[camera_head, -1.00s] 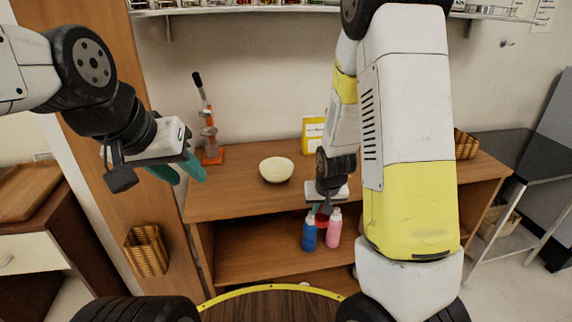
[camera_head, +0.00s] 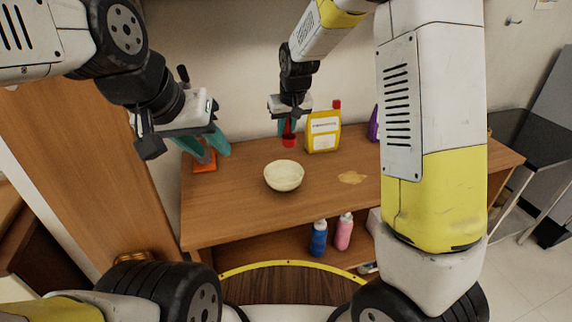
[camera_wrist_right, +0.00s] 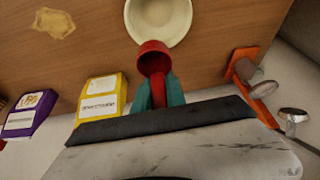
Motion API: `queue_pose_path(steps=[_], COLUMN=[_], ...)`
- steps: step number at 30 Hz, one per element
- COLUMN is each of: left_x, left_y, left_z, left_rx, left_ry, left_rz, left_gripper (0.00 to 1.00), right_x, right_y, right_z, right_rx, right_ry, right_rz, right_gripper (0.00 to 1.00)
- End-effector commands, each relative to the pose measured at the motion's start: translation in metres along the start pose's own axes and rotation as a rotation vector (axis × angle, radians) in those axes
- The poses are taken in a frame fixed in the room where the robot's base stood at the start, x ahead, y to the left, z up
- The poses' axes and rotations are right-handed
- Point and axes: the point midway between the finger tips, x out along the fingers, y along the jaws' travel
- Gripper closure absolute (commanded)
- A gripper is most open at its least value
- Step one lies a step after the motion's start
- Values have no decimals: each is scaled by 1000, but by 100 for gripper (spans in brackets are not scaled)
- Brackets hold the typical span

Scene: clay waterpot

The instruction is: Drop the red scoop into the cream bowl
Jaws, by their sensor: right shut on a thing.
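The red scoop (camera_head: 289,141) hangs from my right gripper (camera_head: 291,125), which is shut on its handle above the back of the wooden counter. In the right wrist view the scoop (camera_wrist_right: 153,58) sits between the teal fingertips (camera_wrist_right: 158,90), its cup overlapping the near rim of the bowl in the picture. The cream bowl (camera_head: 284,176) stands upright on the counter, in front of and below the scoop; it also shows in the right wrist view (camera_wrist_right: 135,22). Its visible inside looks empty. My left gripper (camera_head: 215,145) is at the left, its fingers apart and empty.
A yellow container (camera_head: 323,132) stands right of the scoop, with a purple one (camera_head: 374,124) beyond. An orange-based press (camera_head: 204,164) stands at the left. A tan patch (camera_head: 352,177) lies on the counter. Blue (camera_head: 318,238) and pink (camera_head: 343,231) bottles stand on the lower shelf.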

Motion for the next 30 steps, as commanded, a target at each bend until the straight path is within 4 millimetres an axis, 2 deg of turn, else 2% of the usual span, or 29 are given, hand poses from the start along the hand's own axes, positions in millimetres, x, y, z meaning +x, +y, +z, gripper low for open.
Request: queue_pose_path(steps=[6,12,24,25,28,30], left_x=[0,0,0,0,0,0], left_y=[0,0,0,0,0,0], left_z=[0,0,0,0,0,0], left_rx=[0,0,0,0,0,0], left_ry=[0,0,0,0,0,0], left_rz=[0,0,0,0,0,0], left_gripper=[64,64,64,64,64,64], right_x=[25,42,47,47,47,47], right_y=[1,1,1,1,1,1], right_z=[12,18,20,20,20,20], right_rx=[1,1,1,1,1,1], right_ry=[-3,-2,0,0,0,0], right_rz=[1,1,1,1,1,1], right_gripper=[100,100,100,78,59,59])
